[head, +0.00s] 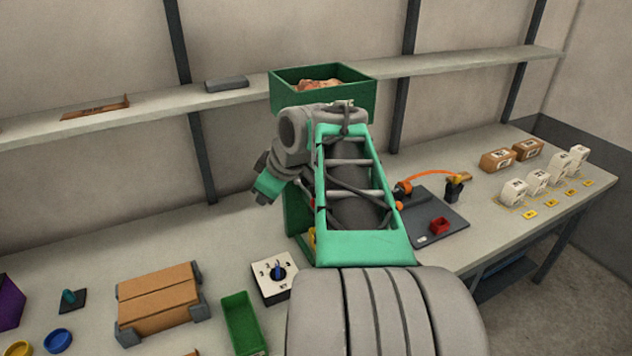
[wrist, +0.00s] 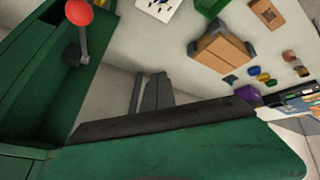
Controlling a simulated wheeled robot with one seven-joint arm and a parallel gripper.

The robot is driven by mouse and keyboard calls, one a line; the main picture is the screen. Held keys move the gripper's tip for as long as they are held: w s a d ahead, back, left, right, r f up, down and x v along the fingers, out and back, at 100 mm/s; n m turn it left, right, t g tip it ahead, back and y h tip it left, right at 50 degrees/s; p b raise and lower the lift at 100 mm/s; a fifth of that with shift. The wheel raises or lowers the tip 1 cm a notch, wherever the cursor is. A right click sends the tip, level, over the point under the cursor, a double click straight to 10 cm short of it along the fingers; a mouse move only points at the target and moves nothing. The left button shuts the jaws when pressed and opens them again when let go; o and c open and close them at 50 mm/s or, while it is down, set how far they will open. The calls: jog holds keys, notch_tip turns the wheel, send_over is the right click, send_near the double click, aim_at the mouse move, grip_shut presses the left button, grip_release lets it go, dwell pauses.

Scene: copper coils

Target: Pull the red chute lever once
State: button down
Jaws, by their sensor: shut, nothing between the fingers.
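The red chute lever (wrist: 79,12) shows at the top left of the wrist view, a red ball on a grey rod. The rod joins a dark pivot on the side of the green chute (wrist: 38,100). In the head view my arm hides the lever and most of the chute; a green strip of it (head: 296,215) shows beside the arm. My gripper (head: 262,198) is left of the chute, above the table. In the wrist view its grey fingers (wrist: 152,88) are shut and empty, apart from the lever.
A green bin (head: 322,94) with copper-coloured contents stands on the shelf (head: 430,64) above. On the table are a dial box (head: 275,275), a cardboard box (head: 160,300), a green tray (head: 242,325) and a dark mat (head: 432,222). White packages (head: 538,180) stand at the right.

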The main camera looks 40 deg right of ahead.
jog(key=s+d+r+n+p, duration=0.1)
jog(key=d+r, duration=0.2)
jog(key=d, duration=0.3)
jog(key=s+d+r+n+t+p, duration=0.1)
jog(key=d+r, duration=0.3)
jog(key=d, duration=0.3)
jog(key=shift+s+r+n+h, duration=0.25)
jog(key=shift+r+n+h, duration=0.05)
jog(key=shift+h, duration=0.1)
jog(key=shift+f, duration=0.1)
jog(key=f+b, duration=0.4)
jog(key=f, duration=0.1)
jog(key=f+b, duration=0.3)
jog(key=shift+s+a+f, duration=0.15)
jog(key=shift+s+f, duration=0.1)
jog(key=shift+s, duration=0.15)
jog(key=shift+f, duration=0.1)
dwell(0.4)
jog(key=shift+f+b, duration=0.35)
jog(key=shift+b, duration=0.2)
